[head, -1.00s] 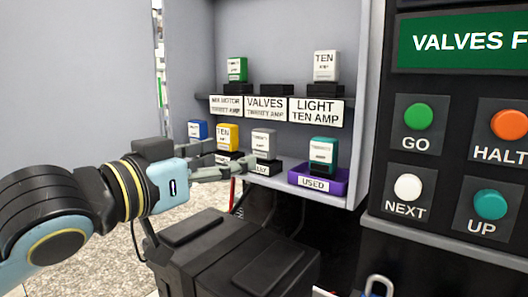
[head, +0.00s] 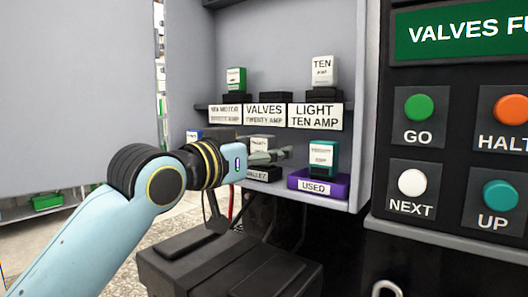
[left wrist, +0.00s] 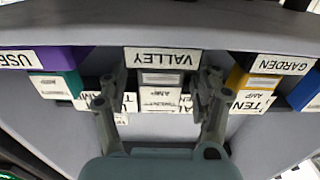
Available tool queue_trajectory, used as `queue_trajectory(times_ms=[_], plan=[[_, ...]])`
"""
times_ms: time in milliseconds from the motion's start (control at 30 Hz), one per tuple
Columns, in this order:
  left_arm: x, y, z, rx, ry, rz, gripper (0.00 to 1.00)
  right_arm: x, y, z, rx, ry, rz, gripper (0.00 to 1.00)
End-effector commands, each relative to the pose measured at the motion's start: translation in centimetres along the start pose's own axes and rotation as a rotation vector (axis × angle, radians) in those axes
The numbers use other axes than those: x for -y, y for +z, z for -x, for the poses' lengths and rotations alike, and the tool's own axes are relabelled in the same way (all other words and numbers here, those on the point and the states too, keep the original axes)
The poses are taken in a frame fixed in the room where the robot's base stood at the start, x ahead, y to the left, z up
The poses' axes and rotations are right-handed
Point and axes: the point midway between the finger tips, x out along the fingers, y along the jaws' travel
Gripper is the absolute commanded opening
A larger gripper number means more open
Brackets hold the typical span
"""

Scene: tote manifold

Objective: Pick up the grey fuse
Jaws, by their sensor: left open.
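The grey fuse (head: 262,142) stands upright in the black holder labelled VALLEY on the lower shelf, partly hidden by my left gripper. My left gripper (head: 272,156) is in front of it, level with its lower part. In the left wrist view, which is upside down, the grey fuse (left wrist: 160,78) lies between the two spread fingers of my left gripper (left wrist: 162,88). I cannot tell whether either finger touches it. My right gripper is in neither view.
A teal fuse (head: 322,154) stands on the purple USED holder (head: 334,186) to the right. A yellow fuse (left wrist: 262,84) is on the other side. Green (head: 236,78) and white (head: 323,70) fuses stand on the upper shelf. The button panel (head: 455,160) is at far right.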

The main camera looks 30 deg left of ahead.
Motion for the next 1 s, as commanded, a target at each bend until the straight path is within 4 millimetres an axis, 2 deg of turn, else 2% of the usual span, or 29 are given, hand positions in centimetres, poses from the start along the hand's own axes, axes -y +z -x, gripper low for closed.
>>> queue_trajectory(times_ms=[200,667,1000], plan=[[0.00,0.08,-0.12,0.001,0.000,0.000,0.65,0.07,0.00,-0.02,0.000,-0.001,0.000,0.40],[0.00,0.08,-0.09,0.001,0.000,0.000,0.05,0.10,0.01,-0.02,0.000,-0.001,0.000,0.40],[0.02,-0.07,-0.12,0.000,0.000,0.000,0.04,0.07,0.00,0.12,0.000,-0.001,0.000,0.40]])
